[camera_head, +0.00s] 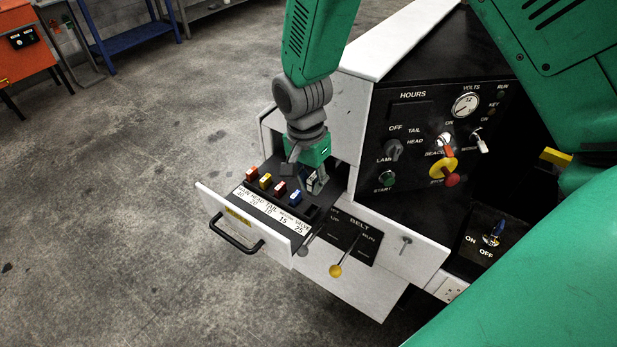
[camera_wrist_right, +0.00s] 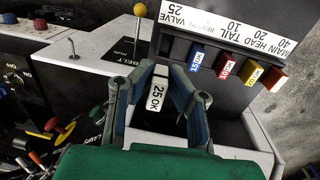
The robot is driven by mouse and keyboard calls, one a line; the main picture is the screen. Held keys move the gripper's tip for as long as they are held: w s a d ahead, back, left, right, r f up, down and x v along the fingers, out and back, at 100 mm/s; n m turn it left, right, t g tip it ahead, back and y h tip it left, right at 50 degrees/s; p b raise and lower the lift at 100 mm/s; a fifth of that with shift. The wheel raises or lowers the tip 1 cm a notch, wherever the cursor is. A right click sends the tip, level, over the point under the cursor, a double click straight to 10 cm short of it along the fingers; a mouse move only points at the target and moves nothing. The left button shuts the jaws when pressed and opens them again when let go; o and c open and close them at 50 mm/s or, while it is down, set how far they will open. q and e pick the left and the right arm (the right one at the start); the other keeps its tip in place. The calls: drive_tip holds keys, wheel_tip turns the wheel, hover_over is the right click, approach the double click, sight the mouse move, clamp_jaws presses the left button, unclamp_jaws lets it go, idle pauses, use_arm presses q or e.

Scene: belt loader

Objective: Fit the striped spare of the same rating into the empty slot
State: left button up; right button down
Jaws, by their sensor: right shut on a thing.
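My right gripper (camera_head: 304,184) is over the back of the open fuse drawer (camera_head: 218,205). In the right wrist view the gripper (camera_wrist_right: 160,82) is shut on a fuse (camera_wrist_right: 157,94) with a white "25 OK" face; no stripe can be made out. The fuse row holds an orange-red fuse (camera_head: 251,174), a yellow fuse (camera_head: 265,181), a red fuse (camera_head: 279,188) and a blue fuse (camera_head: 295,197). A dark empty slot (camera_head: 312,212) is at the "VALVE 25" end. The held fuse appears apart from this slot. My left gripper is not in view.
The drawer handle (camera_head: 240,236) faces the open floor. A yellow-knobbed belt lever (camera_head: 336,270) stands close to the slot end. The black control panel (camera_head: 415,140) rises behind. A blue-handled key switch (camera_head: 493,238) is at right. The floor at left is clear.

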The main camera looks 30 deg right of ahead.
sight(308, 193)
drive_tip(key=shift+w+d+f, duration=0.1)
drive_tip(key=shift+d, duration=0.05)
drive_tip(key=shift+a+f+b, duration=0.45)
drive_tip(key=shift+f, duration=0.2)
drive_tip(key=shift+a+f+b, duration=0.15)
drive_tip(key=shift+f+b, duration=0.35)
drive_tip(key=shift+f, duration=0.3)
drive_tip(key=shift+f+b, duration=0.4)
drive_tip(key=shift+f, duration=0.45)
drive_tip(key=shift+d+f, duration=0.35)
drive_tip(key=shift+f, duration=0.1)
drive_tip(key=shift+d+f, duration=0.1)
drive_tip(key=shift+a, duration=0.35)
drive_tip(key=shift+d, duration=0.1)
